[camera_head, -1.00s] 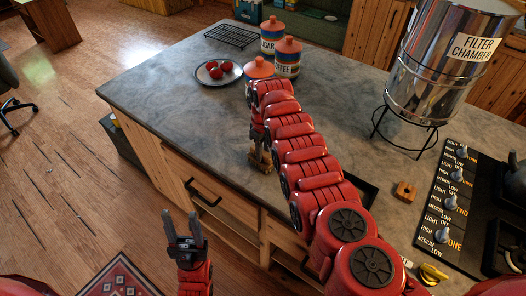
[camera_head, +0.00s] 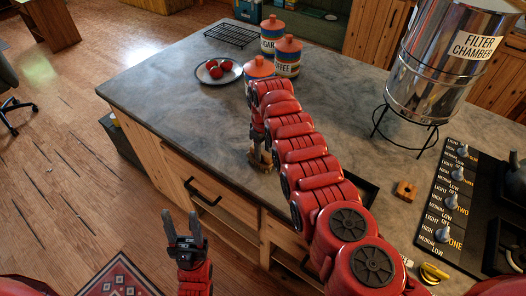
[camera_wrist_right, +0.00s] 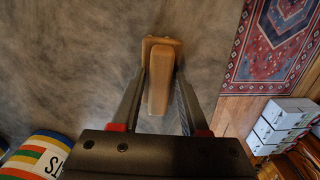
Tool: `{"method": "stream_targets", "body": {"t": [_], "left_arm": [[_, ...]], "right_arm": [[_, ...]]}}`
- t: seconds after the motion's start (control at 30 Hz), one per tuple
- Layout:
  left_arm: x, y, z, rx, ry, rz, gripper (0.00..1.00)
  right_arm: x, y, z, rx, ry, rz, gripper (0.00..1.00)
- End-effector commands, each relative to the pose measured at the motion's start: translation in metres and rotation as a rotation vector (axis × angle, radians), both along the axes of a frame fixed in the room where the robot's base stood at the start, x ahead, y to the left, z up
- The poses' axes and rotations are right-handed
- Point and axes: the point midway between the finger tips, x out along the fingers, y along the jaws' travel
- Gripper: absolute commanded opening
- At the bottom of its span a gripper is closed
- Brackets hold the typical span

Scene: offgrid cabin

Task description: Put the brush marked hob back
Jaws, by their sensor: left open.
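A light-brown wooden piece with a long handle and a wider end (camera_wrist_right: 160,80) is between the fingers of my right gripper (camera_wrist_right: 161,76) in the right wrist view. Narrow gaps show on both sides of the handle, so the fingers look open around it. In the head view the wooden piece (camera_head: 263,160) stands at the counter's front edge, partly hidden by my right gripper (camera_head: 258,148). No hob marking is legible, and I cannot tell for certain that it is a brush. My left gripper (camera_head: 181,214) is open and empty, in front of the drawers.
The grey counter (camera_head: 165,85) holds a plate with tomatoes (camera_head: 218,70), striped canisters (camera_head: 287,57), a filter chamber (camera_head: 450,60) on a stand, and a small notched wooden block (camera_head: 404,191) beside the hob (camera_head: 455,205). A dark rectangular opening (camera_head: 368,192) is partly behind my right arm.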

Motion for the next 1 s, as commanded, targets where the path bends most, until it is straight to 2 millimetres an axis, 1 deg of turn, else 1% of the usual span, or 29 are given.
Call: {"method": "stream_targets", "body": {"t": [0.03,0.1,0.43,0.63,0.77,0.8,0.9,1.0], "left_arm": [[0.000,0.000,0.000,0.000,0.000,0.000,0.50],[0.000,0.000,0.000,0.000,0.000,0.000,0.50],[0.000,0.000,-0.001,0.000,0.000,0.000,0.50],[0.000,0.000,-0.007,0.000,0.000,0.000,0.50],[0.000,0.000,-0.015,0.000,0.000,0.000,0.50],[0.000,0.000,-0.022,0.000,0.000,0.000,0.50],[0.000,0.000,-0.034,0.000,0.000,0.000,0.50],[0.000,0.000,-0.040,0.000,0.000,0.000,0.50]], "right_arm": [[0.000,0.000,0.000,0.000,0.000,0.000,0.55],[0.000,0.000,0.000,0.000,0.000,0.000,0.66],[0.000,0.000,0.001,0.001,-0.001,0.000,0.66],[0.001,0.000,0.013,0.001,-0.002,0.000,0.66],[0.001,0.000,0.030,0.002,-0.006,0.000,0.66],[0.002,0.000,0.041,0.003,-0.008,0.000,0.66],[0.002,0.001,0.072,0.003,-0.010,0.001,0.66],[0.001,0.000,0.097,0.002,-0.006,0.001,0.66]]}}
